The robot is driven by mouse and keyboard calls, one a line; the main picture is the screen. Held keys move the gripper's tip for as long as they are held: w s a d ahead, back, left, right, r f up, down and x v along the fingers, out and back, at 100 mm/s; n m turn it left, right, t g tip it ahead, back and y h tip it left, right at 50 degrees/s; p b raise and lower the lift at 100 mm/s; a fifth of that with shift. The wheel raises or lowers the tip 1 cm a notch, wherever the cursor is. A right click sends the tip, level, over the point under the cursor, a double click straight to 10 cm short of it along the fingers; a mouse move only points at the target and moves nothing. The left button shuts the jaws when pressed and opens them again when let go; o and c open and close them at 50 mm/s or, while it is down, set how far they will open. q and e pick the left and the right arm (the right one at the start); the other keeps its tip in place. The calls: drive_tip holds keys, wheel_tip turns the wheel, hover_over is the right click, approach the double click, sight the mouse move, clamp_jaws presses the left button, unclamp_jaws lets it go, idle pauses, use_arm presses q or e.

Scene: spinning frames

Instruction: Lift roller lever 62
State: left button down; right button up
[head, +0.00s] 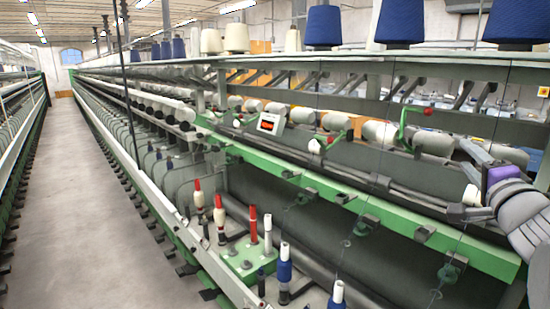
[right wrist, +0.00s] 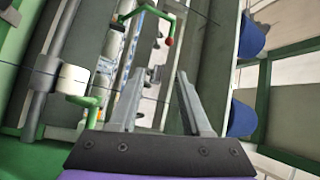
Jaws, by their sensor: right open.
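A green roller lever with a red ball knob (head: 428,111) stands on the spinning frame, left of my right gripper (head: 474,160) in the head view. No number is readable on it. In the right wrist view a green lever with a red knob (right wrist: 168,42) shows beyond the fingertips, apart from them. I cannot tell if it is the same lever. My right gripper (right wrist: 156,78) is open, with nothing between its fingers. A white roller (right wrist: 72,80) lies left of the fingers in the wrist view. My left gripper is not in view.
Another green lever with a red knob (head: 350,135) is farther left. Blue yarn cones (head: 400,22) stand on the top shelf. A green rail (head: 370,205) runs along the frame's front. Bobbins (head: 253,222) stand on a green tray below. The aisle floor (head: 95,200) is clear.

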drive_tip(key=s+a+f+n+g+h, duration=0.1)
drive_tip(key=s+a+f+n+g, duration=0.1)
drive_tip(key=f, duration=0.6)
drive_tip(key=s+a+f+n+g, duration=0.1)
drive_tip(key=f+g, duration=0.1)
drive_tip(key=f, duration=0.5)
drive_tip(key=s+a+f+n+g+h, duration=0.1)
drive_tip(key=s+a+f+n+g, duration=0.1)
drive_tip(key=f, duration=0.6)
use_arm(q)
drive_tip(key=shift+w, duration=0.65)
use_arm(e)
drive_tip(key=s+a+f+n+g+y, duration=0.1)
drive_tip(key=s+a+f+n, duration=0.3)
drive_tip(key=f, duration=0.4)
drive_tip(key=s+a+f+n+g+y, duration=0.2)
drive_tip(key=s+a+f+n+g, duration=0.2)
drive_tip(key=s+f, duration=0.4)
drive_tip(key=s+a+f+n+g+y, duration=0.2)
drive_tip(key=s+a+f, duration=0.4)
drive_tip(key=f, duration=0.4)
drive_tip(key=shift+a+f+n+g, duration=0.25)
drive_tip(key=shift+a+n+g, duration=0.15)
drive_tip(key=shift+n, duration=0.5)
drive_tip(key=shift+w+d, duration=0.15)
